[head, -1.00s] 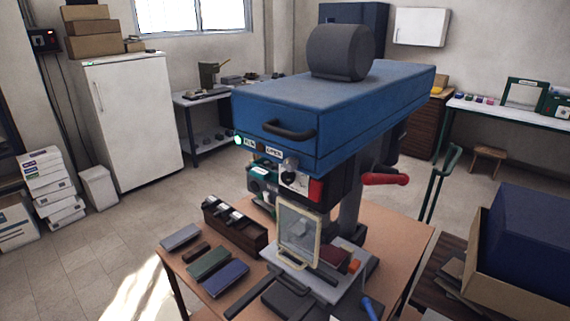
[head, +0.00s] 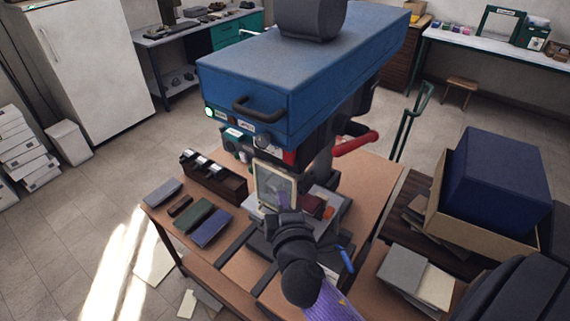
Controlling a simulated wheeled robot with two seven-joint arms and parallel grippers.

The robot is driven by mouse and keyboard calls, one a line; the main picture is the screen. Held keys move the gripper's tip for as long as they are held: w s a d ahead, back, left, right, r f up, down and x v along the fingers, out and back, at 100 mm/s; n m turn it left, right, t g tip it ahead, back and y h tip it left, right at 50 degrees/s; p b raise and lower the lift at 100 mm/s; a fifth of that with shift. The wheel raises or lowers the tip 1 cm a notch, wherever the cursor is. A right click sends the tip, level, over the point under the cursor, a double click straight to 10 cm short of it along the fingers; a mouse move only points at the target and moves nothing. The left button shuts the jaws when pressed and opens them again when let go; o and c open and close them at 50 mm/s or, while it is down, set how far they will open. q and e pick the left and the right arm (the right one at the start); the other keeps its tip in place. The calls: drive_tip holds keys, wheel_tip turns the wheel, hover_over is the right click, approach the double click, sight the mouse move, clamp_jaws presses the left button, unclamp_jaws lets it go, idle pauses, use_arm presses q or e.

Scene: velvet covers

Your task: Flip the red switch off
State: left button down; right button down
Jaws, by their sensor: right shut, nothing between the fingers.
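The blue drill-press-like machine (head: 290,85) stands on a wooden table, with a black handle on its front. A small red patch, which looks like the red switch (head: 289,157), shows low on its front, below the blue housing. Its on or off position is too small to tell. A red lever handle (head: 356,143) sticks out on the right. My right gripper (head: 287,217) is shut and empty, in front of the machine's clear guard (head: 272,186), below the red patch and apart from it. Its fingertips are hard to make out. My left gripper is out of view.
Flat green and blue pieces (head: 210,228) and a dark wooden rack (head: 214,178) lie on the table (head: 165,220) to the left. A cardboard box (head: 436,205) with a dark blue block stands at right. A blue pen-like item (head: 345,259) lies near my wrist.

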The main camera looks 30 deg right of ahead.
approach(285, 159)
drive_tip(key=w+a, duration=0.1)
drive_tip(key=w, duration=0.4)
drive_tip(key=d, duration=0.1)
drive_tip(key=w+d, duration=0.1)
drive_tip(key=d, duration=0.1)
drive_tip(key=shift+w+f, duration=0.2)
drive_tip(key=shift+f, duration=0.2)
drive_tip(key=shift+d, duration=0.1)
drive_tip(key=b, duration=0.1)
drive_tip(key=t+b, duration=0.1)
drive_tip(key=b, duration=0.1)
drive_tip(key=shift+d+f+n, duration=0.2)
drive_tip(key=shift+f+n, duration=0.1)
drive_tip(key=shift+n, duration=0.1)
drive_tip(key=shift+w+d+r, duration=0.1)
drive_tip(key=shift+r, duration=0.05)
